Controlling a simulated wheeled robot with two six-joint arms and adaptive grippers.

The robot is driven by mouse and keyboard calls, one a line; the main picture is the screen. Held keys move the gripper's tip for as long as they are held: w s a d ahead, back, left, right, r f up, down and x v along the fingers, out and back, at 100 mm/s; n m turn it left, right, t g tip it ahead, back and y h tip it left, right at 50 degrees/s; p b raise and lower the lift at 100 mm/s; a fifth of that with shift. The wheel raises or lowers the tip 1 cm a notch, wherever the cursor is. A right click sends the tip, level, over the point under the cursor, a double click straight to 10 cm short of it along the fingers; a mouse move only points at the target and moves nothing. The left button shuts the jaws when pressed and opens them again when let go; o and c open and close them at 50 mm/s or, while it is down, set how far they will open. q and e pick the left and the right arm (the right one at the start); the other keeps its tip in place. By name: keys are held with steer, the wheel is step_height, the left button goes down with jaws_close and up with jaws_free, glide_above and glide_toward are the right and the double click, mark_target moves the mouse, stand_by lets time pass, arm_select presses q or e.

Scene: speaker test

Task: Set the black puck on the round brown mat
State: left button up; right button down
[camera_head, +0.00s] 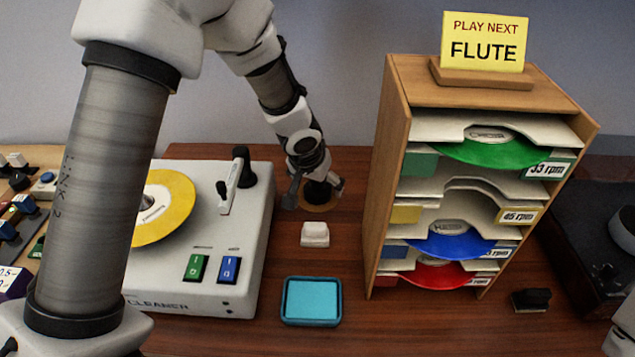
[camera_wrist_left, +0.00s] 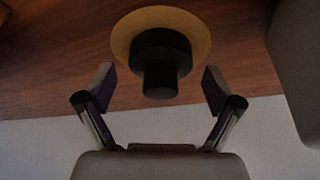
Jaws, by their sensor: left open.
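The black puck (camera_wrist_left: 160,52), with a narrower knob, stands on the round brown mat (camera_wrist_left: 123,36) in the left wrist view. In the head view the puck (camera_head: 316,192) and mat (camera_head: 331,204) are partly covered by my left gripper (camera_head: 314,194). That gripper is open, and its fingers also show in the left wrist view (camera_wrist_left: 159,84), one on each side of the puck's knob with gaps between. My right gripper is not in view.
A white record cleaner (camera_head: 190,285) with a yellow disc stands left of the mat. A wooden record rack (camera_head: 384,170) stands close on the right. A small white block (camera_head: 315,234) and a teal tray (camera_head: 312,301) lie in front. A black block (camera_head: 531,299) lies right of the rack.

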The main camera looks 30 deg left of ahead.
arm_select(q)
steer(key=shift+r+p, duration=0.4)
steer(key=shift+r, duration=0.15)
steer(key=p+v, duration=0.4)
steer(key=v, duration=0.7)
steer(key=shift+s, duration=0.15)
steer(key=shift+r, duration=0.1)
